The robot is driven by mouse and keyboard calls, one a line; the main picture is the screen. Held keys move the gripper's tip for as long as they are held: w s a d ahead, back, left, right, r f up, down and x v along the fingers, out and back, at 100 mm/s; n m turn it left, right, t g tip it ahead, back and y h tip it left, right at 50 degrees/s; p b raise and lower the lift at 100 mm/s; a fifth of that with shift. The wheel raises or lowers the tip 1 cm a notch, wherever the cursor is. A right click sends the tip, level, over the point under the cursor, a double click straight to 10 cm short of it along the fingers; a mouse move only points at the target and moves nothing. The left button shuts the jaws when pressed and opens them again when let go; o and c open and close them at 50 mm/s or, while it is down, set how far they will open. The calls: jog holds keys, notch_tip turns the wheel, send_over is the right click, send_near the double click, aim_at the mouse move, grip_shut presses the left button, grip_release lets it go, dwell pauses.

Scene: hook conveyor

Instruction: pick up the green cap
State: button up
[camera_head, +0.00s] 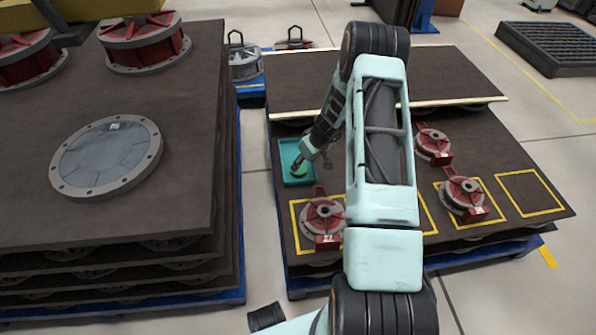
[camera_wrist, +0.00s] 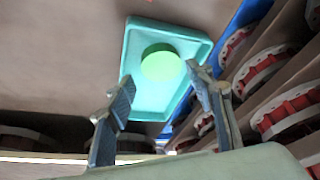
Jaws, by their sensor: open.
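The green cap (camera_wrist: 161,63) is a round bright disc lying in a teal tray (camera_wrist: 137,80). In the wrist view it shows beyond the fingertips, a little above and between them. In the head view the cap (camera_head: 300,170) is partly hidden at my gripper's tip, inside the tray (camera_head: 290,152) on the right-hand stack. My gripper (camera_wrist: 158,78) is open, its two fingers apart with nothing between them. In the head view my gripper (camera_head: 303,164) is over the tray, close to the cap. Whether the fingers touch the cap cannot be told.
Red-and-grey flanged parts (camera_head: 323,216) stand in yellow squares on the right-hand stack (camera_head: 480,150). A raised brown board (camera_head: 290,82) lies behind the tray. A taller stack (camera_head: 200,130) with a grey round cover (camera_head: 106,157) stands at left, with a floor gap between.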

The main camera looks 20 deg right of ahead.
aim_at(300, 170)
jog(key=b+x, duration=0.1)
jog(key=x, duration=0.4)
jog(key=shift+s+f+b, duration=0.15)
jog(key=shift+f+b, duration=0.05)
jog(key=shift+b, duration=0.1)
jog(key=c, duration=0.5)
jog(key=shift+r, duration=0.15)
